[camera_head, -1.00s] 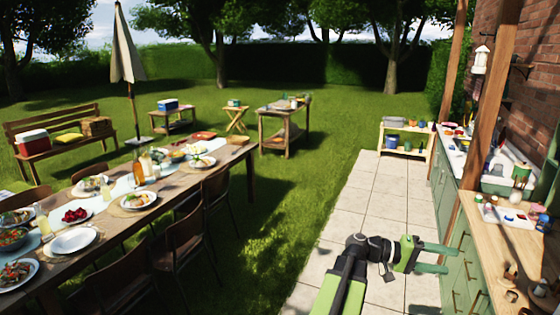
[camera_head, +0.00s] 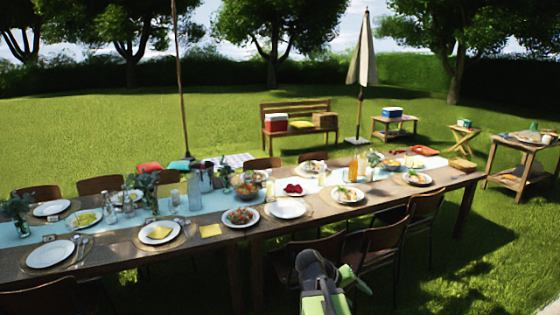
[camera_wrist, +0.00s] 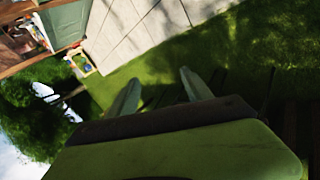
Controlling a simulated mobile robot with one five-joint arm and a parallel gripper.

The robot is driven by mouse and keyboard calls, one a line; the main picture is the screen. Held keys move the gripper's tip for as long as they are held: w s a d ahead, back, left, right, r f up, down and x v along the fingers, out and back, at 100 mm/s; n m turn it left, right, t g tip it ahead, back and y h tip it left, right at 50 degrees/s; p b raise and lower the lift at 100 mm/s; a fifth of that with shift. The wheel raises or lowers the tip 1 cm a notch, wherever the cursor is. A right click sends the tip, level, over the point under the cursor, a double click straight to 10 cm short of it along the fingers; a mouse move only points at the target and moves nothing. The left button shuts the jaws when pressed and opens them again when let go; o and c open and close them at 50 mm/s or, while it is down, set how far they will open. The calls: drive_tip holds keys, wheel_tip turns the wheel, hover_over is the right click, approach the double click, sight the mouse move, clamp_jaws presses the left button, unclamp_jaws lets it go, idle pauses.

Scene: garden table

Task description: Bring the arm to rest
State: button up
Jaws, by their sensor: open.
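My arm (camera_head: 318,285) shows at the bottom of the head view, in front of the long table. My gripper (camera_head: 355,280) is at its end, partly hidden behind the arm and close to the chairs. In the wrist view, the two pale green fingers of my gripper (camera_wrist: 158,78) stand apart with nothing between them. Grass and paving show beyond the fingers.
The long dining table (camera_head: 120,245) spans the head view, laid with plates, food and glasses. Brown chairs (camera_head: 375,245) stand at its near side. A wooden side table (camera_head: 515,170) stands at right. In the wrist view, paving (camera_wrist: 125,30) lies beside the grass.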

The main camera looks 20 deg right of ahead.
drive_tip(key=a+f+n+y, duration=0.1)
drive_tip(key=a+f+y, duration=0.2)
drive_tip(key=a, duration=1.1)
drive_tip(key=w+a+f+n+y, duration=0.1)
drive_tip(key=a+y, duration=0.4)
drive_tip(key=a, duration=1)
wheel_tip(320, 180, down, 3)
drive_tip(key=shift+a+r+n+t+y, duration=0.15)
drive_tip(key=shift+n+t+y, duration=0.2)
drive_tip(key=shift+n, duration=0.25)
